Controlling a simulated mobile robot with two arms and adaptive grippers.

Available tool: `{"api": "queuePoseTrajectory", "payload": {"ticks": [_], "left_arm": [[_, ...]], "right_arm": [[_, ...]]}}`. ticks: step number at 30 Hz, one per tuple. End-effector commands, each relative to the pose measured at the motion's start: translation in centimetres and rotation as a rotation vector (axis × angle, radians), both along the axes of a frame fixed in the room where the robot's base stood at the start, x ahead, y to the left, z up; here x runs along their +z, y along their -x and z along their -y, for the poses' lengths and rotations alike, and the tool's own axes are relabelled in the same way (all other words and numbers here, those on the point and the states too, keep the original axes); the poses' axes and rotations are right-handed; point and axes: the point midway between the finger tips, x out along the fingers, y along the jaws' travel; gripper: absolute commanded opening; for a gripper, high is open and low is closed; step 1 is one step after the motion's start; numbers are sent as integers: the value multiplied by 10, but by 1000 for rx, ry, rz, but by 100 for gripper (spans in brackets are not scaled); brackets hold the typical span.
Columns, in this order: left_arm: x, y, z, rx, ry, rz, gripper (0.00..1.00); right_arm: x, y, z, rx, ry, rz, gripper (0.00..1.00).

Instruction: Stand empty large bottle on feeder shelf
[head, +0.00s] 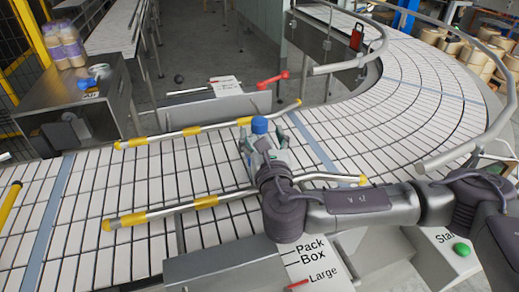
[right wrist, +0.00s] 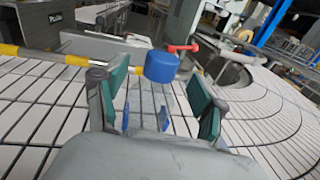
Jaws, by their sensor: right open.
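A clear bottle with a blue cap (head: 259,125) stands on the tiled conveyor (head: 110,185), between two guide rails with yellow bands. My right gripper (head: 260,148) reaches over the near rail to it and hides most of its body in the head view. In the right wrist view the blue cap (right wrist: 162,67) shows between the two open green-padded fingers of the right gripper (right wrist: 160,104). The see-through body is faint there, and I cannot tell whether a finger touches it. My left gripper is not in view. I cannot tell which surface is the feeder shelf.
A panel reading "Pack Box" and "Large" (head: 305,262) lies at the front, with a green button (head: 461,249) to its right. A red lever (head: 272,79) is beyond the far rail (head: 190,130). A metal cabinet (head: 75,100) holds wrapped bottles (head: 66,45). The belt at left is clear.

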Motion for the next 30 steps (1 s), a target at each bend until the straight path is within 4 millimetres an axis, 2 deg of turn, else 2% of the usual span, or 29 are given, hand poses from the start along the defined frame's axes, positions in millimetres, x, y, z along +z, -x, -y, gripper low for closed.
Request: {"api": "queuePoseTrajectory", "payload": {"ticks": [1,3,7,12,16,17,27,29,30], "left_arm": [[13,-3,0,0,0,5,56],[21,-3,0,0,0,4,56],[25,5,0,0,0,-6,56],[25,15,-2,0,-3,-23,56],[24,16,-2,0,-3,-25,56],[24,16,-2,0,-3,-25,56],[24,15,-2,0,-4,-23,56],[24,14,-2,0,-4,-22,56],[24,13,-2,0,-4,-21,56]], "right_arm": [[6,-8,0,-3,3,1,70],[4,-19,-1,-2,4,2,70],[1,-34,-4,-2,2,2,70],[-1,-40,-5,0,1,1,70],[-2,-40,-5,0,1,1,70],[-2,-40,-5,0,1,1,67],[-2,-39,-5,-1,1,1,10],[-2,-39,-5,-1,0,1,0],[-2,-39,-5,-1,0,1,0]]}}
